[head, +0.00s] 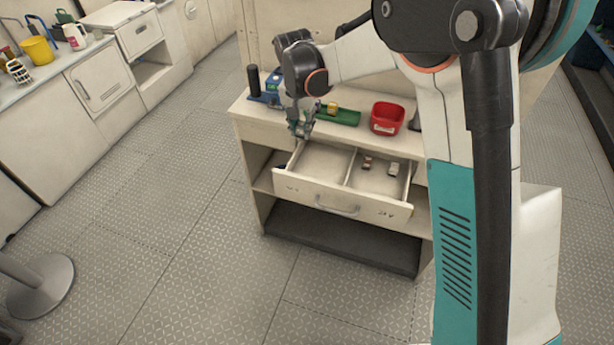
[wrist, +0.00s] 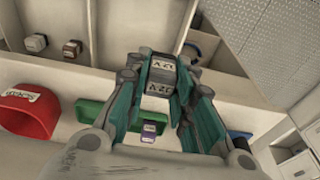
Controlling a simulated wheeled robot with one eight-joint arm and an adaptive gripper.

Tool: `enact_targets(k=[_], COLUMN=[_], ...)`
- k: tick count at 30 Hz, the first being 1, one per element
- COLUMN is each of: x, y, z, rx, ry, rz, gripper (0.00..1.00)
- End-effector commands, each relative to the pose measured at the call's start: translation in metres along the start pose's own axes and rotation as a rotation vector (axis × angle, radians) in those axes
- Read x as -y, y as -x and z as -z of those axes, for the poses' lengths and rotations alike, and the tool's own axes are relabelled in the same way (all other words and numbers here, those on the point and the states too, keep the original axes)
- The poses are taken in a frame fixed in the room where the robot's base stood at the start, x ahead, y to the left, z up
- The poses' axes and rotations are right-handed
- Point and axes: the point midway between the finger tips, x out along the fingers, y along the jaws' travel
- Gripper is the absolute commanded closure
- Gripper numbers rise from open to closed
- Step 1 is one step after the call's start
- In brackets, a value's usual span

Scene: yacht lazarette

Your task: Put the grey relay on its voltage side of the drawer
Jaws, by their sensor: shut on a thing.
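My gripper (head: 301,132) is shut on the grey relay (wrist: 160,88), which shows between the fingers in the wrist view with a "12V" marking upside down. The gripper (wrist: 162,75) is above the back left part of the open drawer (head: 330,197). A divider (head: 350,167) splits the drawer into left and right compartments. The left compartment looks empty. Two small relays lie in the right one, a reddish-brown one (head: 367,162) and a light grey one (head: 393,168). The drawer front's right label appears to read "24 V"; its left label is too small to read.
A green tray (head: 345,118) with a yellow item (head: 332,107) stands on the top behind the drawer. A red bin (head: 387,117) stands right of it. A blue item with a black upright part (head: 254,80) is at the left. The floor in front is clear.

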Motion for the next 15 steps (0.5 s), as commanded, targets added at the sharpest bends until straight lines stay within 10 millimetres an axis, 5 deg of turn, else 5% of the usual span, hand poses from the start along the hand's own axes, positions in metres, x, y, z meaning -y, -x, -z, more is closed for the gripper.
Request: enact_targets(k=[15], x=[0.0], y=[-0.12], z=[-0.018], rx=[0.0], ry=[0.001], rz=[0.001], gripper=[0.99])
